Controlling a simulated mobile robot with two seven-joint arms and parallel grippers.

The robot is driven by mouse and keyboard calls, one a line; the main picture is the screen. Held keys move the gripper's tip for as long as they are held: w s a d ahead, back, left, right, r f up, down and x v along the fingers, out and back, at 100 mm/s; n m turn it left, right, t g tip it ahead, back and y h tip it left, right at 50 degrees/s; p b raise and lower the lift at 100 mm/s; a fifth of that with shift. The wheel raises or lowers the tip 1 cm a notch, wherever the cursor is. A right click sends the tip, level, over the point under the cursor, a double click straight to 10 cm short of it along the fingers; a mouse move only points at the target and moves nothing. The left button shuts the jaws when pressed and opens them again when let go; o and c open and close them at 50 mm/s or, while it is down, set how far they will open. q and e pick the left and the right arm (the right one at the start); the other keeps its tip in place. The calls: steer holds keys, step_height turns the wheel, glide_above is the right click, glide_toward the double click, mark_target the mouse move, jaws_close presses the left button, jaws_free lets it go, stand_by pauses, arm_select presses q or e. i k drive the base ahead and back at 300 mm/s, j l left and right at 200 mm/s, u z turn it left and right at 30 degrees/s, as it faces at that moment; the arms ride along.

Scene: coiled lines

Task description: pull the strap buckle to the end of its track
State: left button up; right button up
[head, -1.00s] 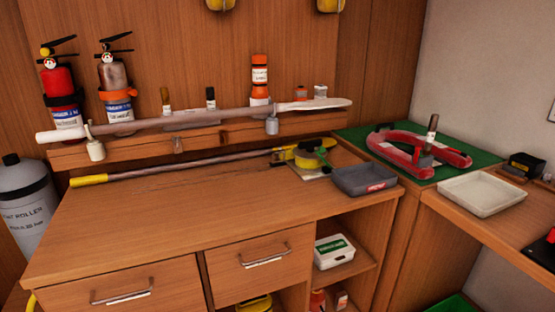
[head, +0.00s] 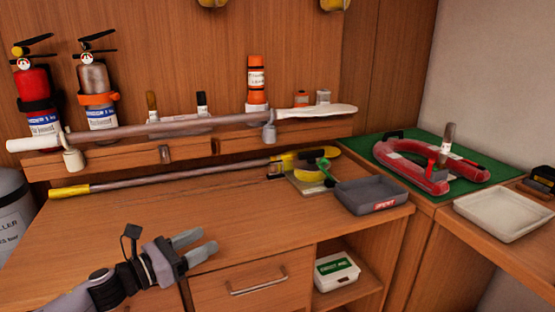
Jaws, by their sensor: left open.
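No part is clearly recognisable as the strap buckle or its track. A red U-shaped piece (head: 420,172) with pale bands lies on a green mat (head: 366,146) on the right-hand counter. An upright brown-topped piece (head: 447,140) stands at its right arm, and a small dark part shows at its far left end. A small green-handled item (head: 325,172) sits on a pale plate at the wooden bench's back right. My left gripper (head: 204,244) is open and empty over the front of the bench, well left of all these. My right gripper is out of view.
A grey tray (head: 372,200) stands on the bench's right end and a white tray (head: 500,222) on the right counter. A yellow-ended pole (head: 170,178) lies along the bench's back. Another pole (head: 180,128) rests on hooks above it. The bench's middle is clear.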

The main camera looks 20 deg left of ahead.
mark_target(279, 165)
steer(key=i, duration=1.15)
